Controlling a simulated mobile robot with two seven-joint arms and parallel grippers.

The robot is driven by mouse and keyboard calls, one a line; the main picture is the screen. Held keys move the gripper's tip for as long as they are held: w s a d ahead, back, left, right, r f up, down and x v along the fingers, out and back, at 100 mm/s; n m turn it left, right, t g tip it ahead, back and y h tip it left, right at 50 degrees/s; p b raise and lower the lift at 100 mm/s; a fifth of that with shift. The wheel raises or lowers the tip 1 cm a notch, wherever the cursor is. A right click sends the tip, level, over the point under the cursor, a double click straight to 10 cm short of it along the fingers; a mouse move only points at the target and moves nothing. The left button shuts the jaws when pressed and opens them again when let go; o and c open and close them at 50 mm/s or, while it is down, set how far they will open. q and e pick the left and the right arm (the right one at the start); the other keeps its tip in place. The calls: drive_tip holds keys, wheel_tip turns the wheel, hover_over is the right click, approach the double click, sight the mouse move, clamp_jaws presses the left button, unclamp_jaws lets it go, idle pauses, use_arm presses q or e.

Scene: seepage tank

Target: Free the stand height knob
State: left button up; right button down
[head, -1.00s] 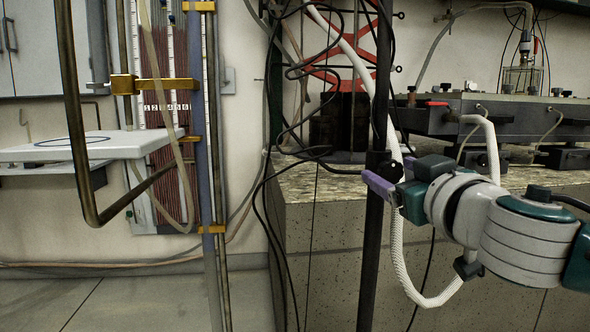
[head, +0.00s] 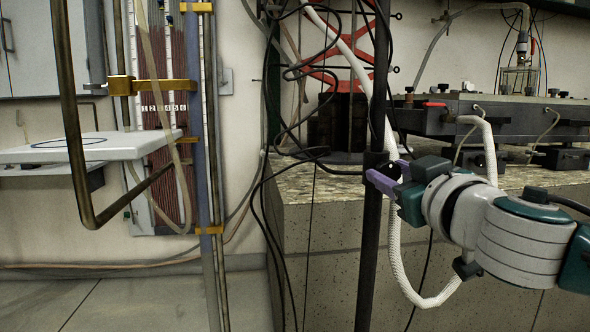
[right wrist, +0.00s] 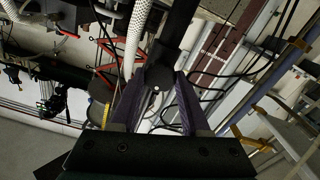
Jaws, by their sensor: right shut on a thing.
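A dark upright stand pole (head: 369,250) stands in front of the stone-topped bench. A black clamp collar (head: 374,160) sits on it at about bench-top height. My right gripper (head: 382,178), with purple fingers, reaches in from the right and meets the pole at this collar. In the right wrist view, my right gripper (right wrist: 156,92) has one finger on each side of a small dark knob (right wrist: 154,79) at the collar and is shut on it. The fingers hide the knob in the head view. My left gripper is not in view.
A white braided hose (head: 394,240) hangs in a loop just behind the pole and below my right wrist. Black cables (head: 267,210) hang to the left. Grey apparatus (head: 500,118) stands on the bench (head: 325,187). A white shelf (head: 85,148) is at the left.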

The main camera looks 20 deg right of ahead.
drive_tip(key=n+p, duration=0.1)
drive_tip(key=n, duration=0.5)
drive_tip(key=shift+p, duration=0.4)
drive_tip(key=n+p, duration=0.1)
drive_tip(key=n, duration=0.5)
drive_tip(key=shift+a+p, duration=0.1)
drive_tip(key=shift+p, duration=0.3)
drive_tip(key=n+p, duration=0.1)
drive_tip(key=n, duration=0.4)
drive_tip(key=shift+n, duration=0.4)
drive_tip(key=n+p, duration=0.1)
drive_tip(key=n, duration=0.3)
drive_tip(key=shift+f, duration=0.1)
drive_tip(key=shift+f+n+p, duration=0.1)
drive_tip(key=shift+n+p, duration=0.35)
drive_tip(key=shift+n, duration=0.35)
